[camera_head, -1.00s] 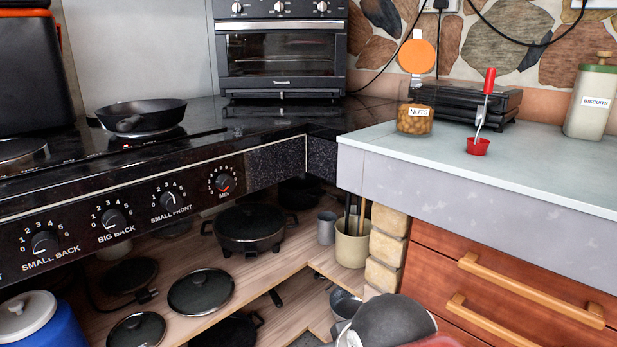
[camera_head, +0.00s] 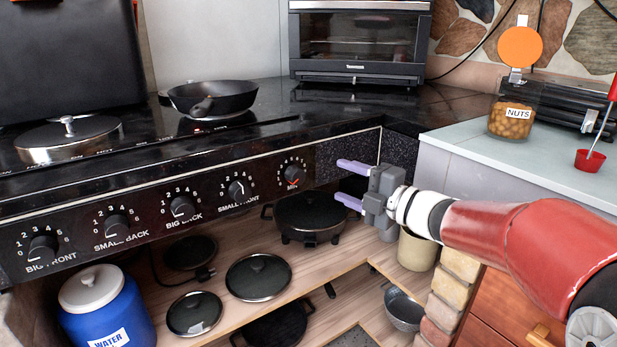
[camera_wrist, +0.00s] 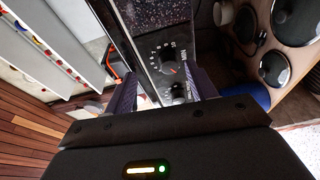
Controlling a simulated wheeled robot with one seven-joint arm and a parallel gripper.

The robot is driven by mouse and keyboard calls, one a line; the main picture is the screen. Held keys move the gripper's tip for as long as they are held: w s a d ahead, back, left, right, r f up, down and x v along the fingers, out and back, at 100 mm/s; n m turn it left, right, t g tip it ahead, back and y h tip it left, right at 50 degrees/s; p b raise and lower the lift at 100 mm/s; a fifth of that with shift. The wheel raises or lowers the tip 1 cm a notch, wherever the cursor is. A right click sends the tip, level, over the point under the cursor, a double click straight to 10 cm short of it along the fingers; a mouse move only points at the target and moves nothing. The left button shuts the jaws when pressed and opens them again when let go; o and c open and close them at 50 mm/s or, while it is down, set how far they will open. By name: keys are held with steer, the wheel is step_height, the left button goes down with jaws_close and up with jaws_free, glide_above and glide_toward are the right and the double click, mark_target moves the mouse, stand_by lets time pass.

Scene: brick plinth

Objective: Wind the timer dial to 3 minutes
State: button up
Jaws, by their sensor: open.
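The timer dial (camera_head: 293,174) is a small black knob with a red mark, at the right end of the black stove panel. In the wrist view the dial (camera_wrist: 168,68) appears between the fingers, farther off. My gripper (camera_head: 345,181) is open and empty, with two purple fingers pointing left at the panel, just right of the dial and apart from it. In the wrist view the gripper (camera_wrist: 165,90) has one finger on each side. The exact minute setting is too small to read.
The small front knob (camera_head: 236,190) sits left of the timer dial. A black lidded pot (camera_head: 310,215) stands on the shelf below. The worktop edge (camera_head: 480,155) juts out to the right. A frying pan (camera_head: 212,98) sits on the hob.

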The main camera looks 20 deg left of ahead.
mark_target(301, 178)
steer(key=a+g, duration=0.1)
steer(key=a, duration=0.2)
steer(key=a+n, duration=0.1)
steer(key=a, duration=0.2)
steer(key=w+a+f+n+g+y+p, duration=0.1)
steer(key=a, duration=0.2)
steer(key=shift+a+g, duration=0.1)
steer(key=shift+g, duration=0.2)
steer(key=c, duration=1)
